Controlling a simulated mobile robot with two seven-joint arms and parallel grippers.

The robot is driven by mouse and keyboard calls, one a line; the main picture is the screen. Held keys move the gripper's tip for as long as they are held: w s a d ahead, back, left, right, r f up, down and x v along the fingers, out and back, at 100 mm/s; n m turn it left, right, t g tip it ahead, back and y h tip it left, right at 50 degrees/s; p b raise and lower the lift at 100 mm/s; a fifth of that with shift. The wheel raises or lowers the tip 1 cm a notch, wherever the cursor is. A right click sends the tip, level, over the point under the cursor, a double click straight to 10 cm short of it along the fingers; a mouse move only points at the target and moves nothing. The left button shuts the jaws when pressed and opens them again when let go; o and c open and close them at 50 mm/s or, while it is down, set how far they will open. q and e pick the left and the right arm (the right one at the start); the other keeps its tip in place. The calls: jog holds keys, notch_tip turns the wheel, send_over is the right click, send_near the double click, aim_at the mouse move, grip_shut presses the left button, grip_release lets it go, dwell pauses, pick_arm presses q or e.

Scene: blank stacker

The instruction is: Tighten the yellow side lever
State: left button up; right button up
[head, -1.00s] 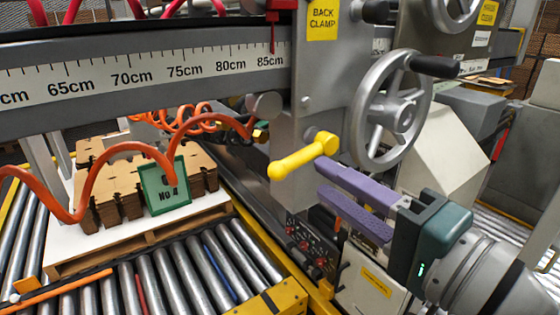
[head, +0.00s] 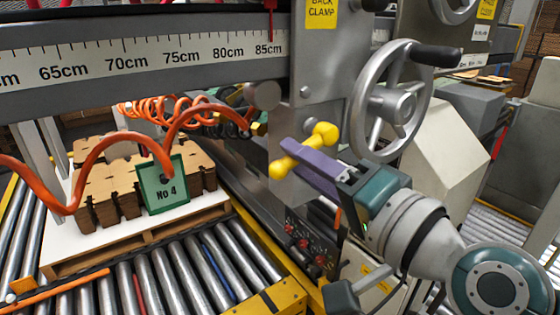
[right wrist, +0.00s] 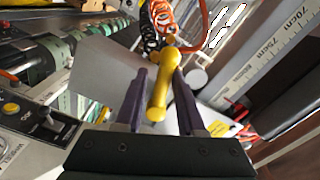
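The yellow side lever (head: 282,169) sits on the grey clamp plate below the handwheel, sloping down to the left in the head view. My right gripper (head: 298,160) has its purple fingers at the lever, and one finger crosses in front of its middle. In the right wrist view the lever (right wrist: 158,98) lies between the two fingers of the right gripper (right wrist: 161,78). The fingers stand apart, with a visible gap on the lever's left side; the right finger is close to it, and contact is unclear. My left gripper is out of view.
A grey handwheel (head: 392,103) with a black knob is just above and right of the lever. An orange coiled hose (head: 100,146) hangs at left, near stacked brown blanks (head: 112,187) and a green "No 4" sign (head: 164,186).

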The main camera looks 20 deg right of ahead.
jog(key=w+d+f+n+b, duration=0.25)
jog(key=d+n, duration=0.25)
jog(key=n, duration=0.9)
jog(key=p+v, duration=0.4)
jog(key=v, duration=0.5)
jog(key=shift+s+f+m+p, duration=0.15)
jog(key=shift+s+m+p, duration=0.15)
jog(key=shift+s+p, duration=0.15)
jog(key=shift+a, duration=0.15)
